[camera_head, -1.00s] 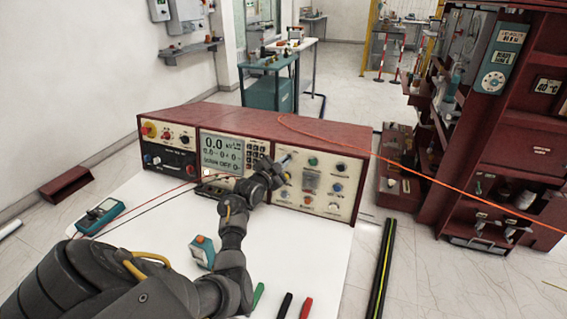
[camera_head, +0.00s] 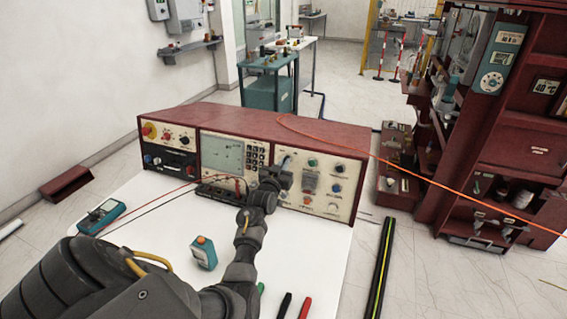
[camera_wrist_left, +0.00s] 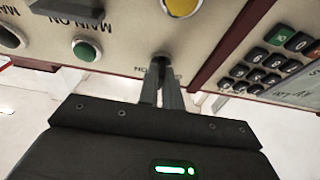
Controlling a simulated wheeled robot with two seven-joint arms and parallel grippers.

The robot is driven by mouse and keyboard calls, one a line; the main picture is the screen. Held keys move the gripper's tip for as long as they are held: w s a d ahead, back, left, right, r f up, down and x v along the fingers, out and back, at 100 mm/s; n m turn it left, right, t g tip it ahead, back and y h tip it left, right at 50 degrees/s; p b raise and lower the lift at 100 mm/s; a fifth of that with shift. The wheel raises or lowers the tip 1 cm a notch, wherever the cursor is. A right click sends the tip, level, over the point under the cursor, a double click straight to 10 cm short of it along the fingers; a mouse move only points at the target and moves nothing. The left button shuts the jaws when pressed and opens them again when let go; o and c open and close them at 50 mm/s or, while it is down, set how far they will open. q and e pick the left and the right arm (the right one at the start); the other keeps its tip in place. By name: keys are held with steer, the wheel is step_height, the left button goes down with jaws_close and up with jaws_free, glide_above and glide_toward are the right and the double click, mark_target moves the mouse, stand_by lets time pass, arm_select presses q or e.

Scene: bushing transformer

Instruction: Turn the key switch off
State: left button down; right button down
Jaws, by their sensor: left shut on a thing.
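The key switch (camera_wrist_left: 161,58) is a small dark piece on the cream panel in the left wrist view. Its label is partly hidden by the fingers. My left gripper (camera_wrist_left: 161,75) is shut on it, with both fingertips pinching it from either side. In the head view, my left gripper (camera_head: 284,168) is at the left part of the right-hand control section of the red test console (camera_head: 335,136). There the gripper covers the key switch. The console's display (camera_head: 222,153) shows only small faint marks. My right gripper is out of view.
A green button (camera_wrist_left: 86,50), a yellow round part (camera_wrist_left: 183,5) and a keypad (camera_wrist_left: 272,62) surround the switch closely. On the white table are a blue meter (camera_head: 101,216) and a teal box with an orange knob (camera_head: 203,253). An orange cable (camera_head: 430,178) crosses the console top.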

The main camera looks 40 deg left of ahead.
arm_select(q)
steer(key=shift+w+d+r+n+g+y+p, duration=0.1)
steer(key=shift+n+g+y+p, duration=0.4)
steer(key=shift+n, duration=1.4)
steer(key=shift+s+r+n+g+y+p, duration=0.1)
steer(key=shift+n+g+y+p, duration=0.45)
steer(key=shift+n, duration=1.35)
steer(key=shift+w+d+n+g+y+p, duration=0.1)
steer(key=shift+n+g+y+p, duration=0.4)
steer(key=shift+n, duration=1.4)
steer(key=shift+y+b, duration=0.25)
steer(key=shift+b, duration=0.05)
steer(key=c, duration=1.6)
jaws_free()
steer(key=shift+a, duration=0.1)
